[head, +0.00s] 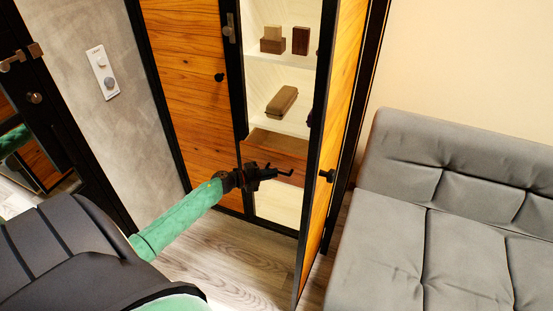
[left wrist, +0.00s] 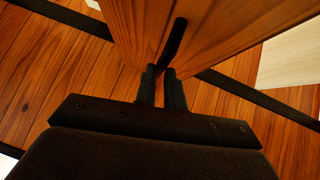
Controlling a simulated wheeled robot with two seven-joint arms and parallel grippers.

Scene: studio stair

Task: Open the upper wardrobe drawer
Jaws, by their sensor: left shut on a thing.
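The wardrobe (head: 190,62) has its left wooden door closed and its right door (head: 338,100) swung open. Inside, below the shelves, is a brown wooden drawer (head: 283,147), partly hidden by my left gripper (head: 277,173). My left gripper is in front of the drawer and shut on its dark bar handle. In the left wrist view the two fingers (left wrist: 162,88) close around the lower end of the handle (left wrist: 173,45), against orange wood. My right gripper is not in view.
The open door stands close to the right of my left gripper. Small brown boxes (head: 272,40) and a long brown case (head: 282,101) sit on the shelves. A grey sofa (head: 450,200) stands to the right. Wooden floor (head: 235,255) is clear in front.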

